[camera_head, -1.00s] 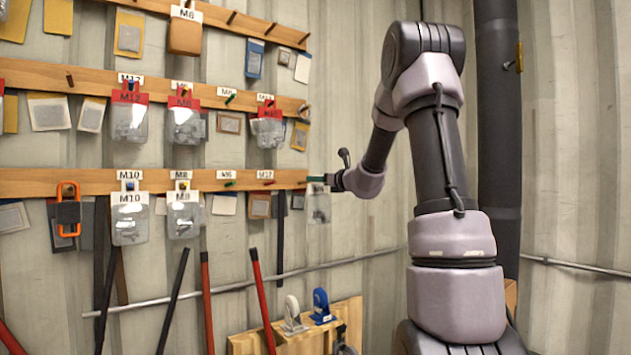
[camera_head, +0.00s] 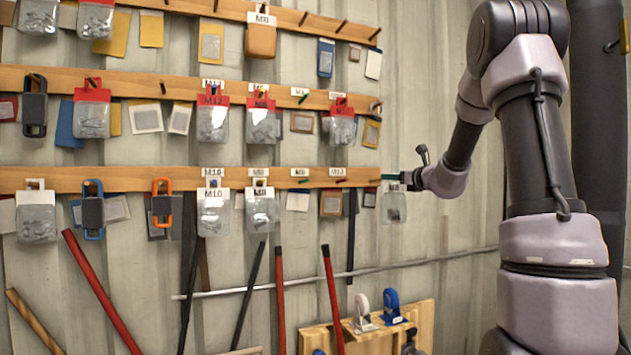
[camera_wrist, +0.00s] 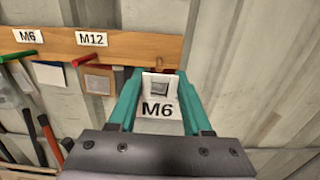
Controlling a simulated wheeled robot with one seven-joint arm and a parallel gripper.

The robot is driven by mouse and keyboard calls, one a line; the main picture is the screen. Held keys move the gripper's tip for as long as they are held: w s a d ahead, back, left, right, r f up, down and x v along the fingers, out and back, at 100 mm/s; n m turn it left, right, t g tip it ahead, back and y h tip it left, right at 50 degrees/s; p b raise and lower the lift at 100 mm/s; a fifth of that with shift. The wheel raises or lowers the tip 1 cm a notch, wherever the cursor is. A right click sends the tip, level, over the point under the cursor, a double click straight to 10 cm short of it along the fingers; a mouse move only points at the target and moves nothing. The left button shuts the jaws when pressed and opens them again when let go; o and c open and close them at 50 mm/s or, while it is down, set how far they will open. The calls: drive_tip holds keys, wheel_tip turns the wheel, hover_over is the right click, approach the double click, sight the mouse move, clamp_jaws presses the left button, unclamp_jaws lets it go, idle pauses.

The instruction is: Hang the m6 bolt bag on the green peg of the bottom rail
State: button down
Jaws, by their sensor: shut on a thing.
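The m6 bolt bag (camera_head: 394,208) is a clear bag with a white M6 header, which shows in the wrist view (camera_wrist: 158,108). My gripper (camera_head: 404,178) is shut on its header, between the teal fingers in the wrist view (camera_wrist: 158,88). The bag hangs upright below the fingers, near the right end of the bottom rail (camera_head: 110,178). The green peg (camera_head: 304,181) is under the M6 label, left of my gripper; no bag shows on it. In the wrist view the green peg (camera_wrist: 20,55) is at the far left.
A red peg (camera_wrist: 82,60) under the M12 label lies between the green peg and my gripper. M10 (camera_head: 213,212) and M8 (camera_head: 260,210) bags hang left of the green peg. Cards (camera_head: 298,201) are on the wall behind. The wall right of the rail is clear.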

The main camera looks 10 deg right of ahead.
drive_tip(key=s+a+n+g+y, duration=0.2)
drive_tip(key=s+a, duration=0.2)
drive_tip(key=a, duration=0.9)
drive_tip(key=s+a+n+g+y, duration=0.15)
drive_tip(key=s+a, duration=0.35)
drive_tip(key=a, duration=0.8)
drive_tip(key=shift+m, duration=0.25)
drive_tip(key=shift+w+a+f, duration=0.1)
drive_tip(key=shift+w+a, duration=0.25)
drive_tip(key=shift+w, duration=1.2)
drive_tip(key=shift+w+a, duration=0.35)
drive_tip(key=shift+w, duration=1.2)
drive_tip(key=shift+w+a+f, duration=0.1)
drive_tip(key=shift+w+a, duration=0.25)
drive_tip(key=shift+w, duration=1.2)
drive_tip(key=shift+w+a+f, duration=0.15)
drive_tip(key=shift+w+a, duration=0.05)
drive_tip(key=shift+w, duration=0.35)
